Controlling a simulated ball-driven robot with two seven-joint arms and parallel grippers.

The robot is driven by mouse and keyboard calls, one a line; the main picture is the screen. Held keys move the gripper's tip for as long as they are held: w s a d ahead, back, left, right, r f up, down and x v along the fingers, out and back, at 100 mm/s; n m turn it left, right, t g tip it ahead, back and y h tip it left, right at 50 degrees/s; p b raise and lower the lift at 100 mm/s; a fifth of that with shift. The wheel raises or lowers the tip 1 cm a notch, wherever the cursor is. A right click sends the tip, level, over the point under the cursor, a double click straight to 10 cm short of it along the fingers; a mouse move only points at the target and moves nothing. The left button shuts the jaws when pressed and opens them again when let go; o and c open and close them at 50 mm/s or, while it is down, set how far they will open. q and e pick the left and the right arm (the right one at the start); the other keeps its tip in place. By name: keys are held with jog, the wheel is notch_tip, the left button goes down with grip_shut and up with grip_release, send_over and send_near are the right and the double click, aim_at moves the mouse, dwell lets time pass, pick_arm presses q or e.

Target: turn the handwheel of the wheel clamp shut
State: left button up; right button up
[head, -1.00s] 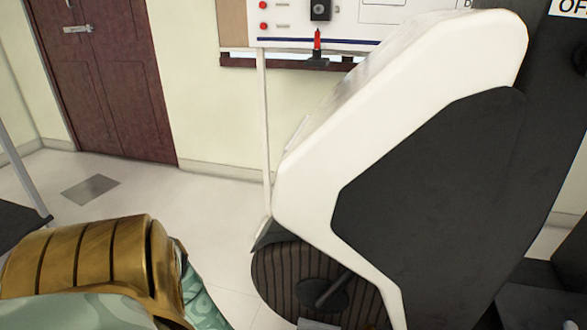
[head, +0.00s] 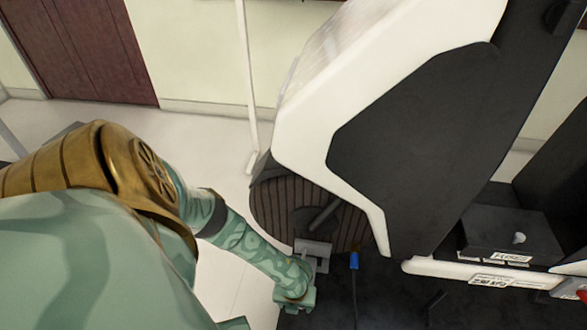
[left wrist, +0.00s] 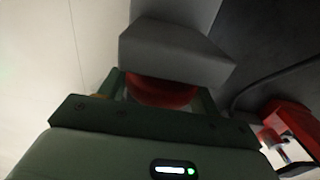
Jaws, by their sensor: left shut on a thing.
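The red handwheel (left wrist: 162,90) shows in the left wrist view, just below a grey block (left wrist: 175,52) of the clamp. My left gripper (left wrist: 158,98) has its green fingers on both sides of the handwheel and is shut on it. In the head view my left gripper (head: 297,292) is low in the middle, beside the grey clamp body (head: 313,249) at the foot of the machine. The handwheel is hidden there by my gripper and arm. My right gripper is in neither view.
A ribbed dark round base (head: 272,205) and a large white and black machine housing (head: 395,120) stand beside the clamp. A blue-ended cable (head: 354,261) lies to its right. A red framed part (left wrist: 288,125) is right in the wrist view. Pale floor at left is free.

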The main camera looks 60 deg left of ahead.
pick_arm(q)
jog(key=shift+d+g+y, duration=0.15)
jog(key=shift+g+y, duration=0.55)
jog(key=shift+g, duration=0.1)
jog(key=shift+f+g+y+b, duration=0.1)
jog(key=shift+g+y+b, duration=0.2)
jog(key=shift+g+y, duration=0.3)
jog(key=shift+s+g+y+b, duration=0.1)
jog(key=shift+g+y+b, duration=0.35)
jog(key=shift+g, duration=0.35)
jog(key=shift+f+g+y, duration=0.1)
jog(key=shift+g+y, duration=0.35)
jog(key=shift+g, duration=0.15)
jog(key=shift+g+y+b, duration=0.5)
jog(key=shift+g+b, duration=0.2)
jog(key=shift+b, duration=0.15)
jog(key=shift+s, duration=0.1)
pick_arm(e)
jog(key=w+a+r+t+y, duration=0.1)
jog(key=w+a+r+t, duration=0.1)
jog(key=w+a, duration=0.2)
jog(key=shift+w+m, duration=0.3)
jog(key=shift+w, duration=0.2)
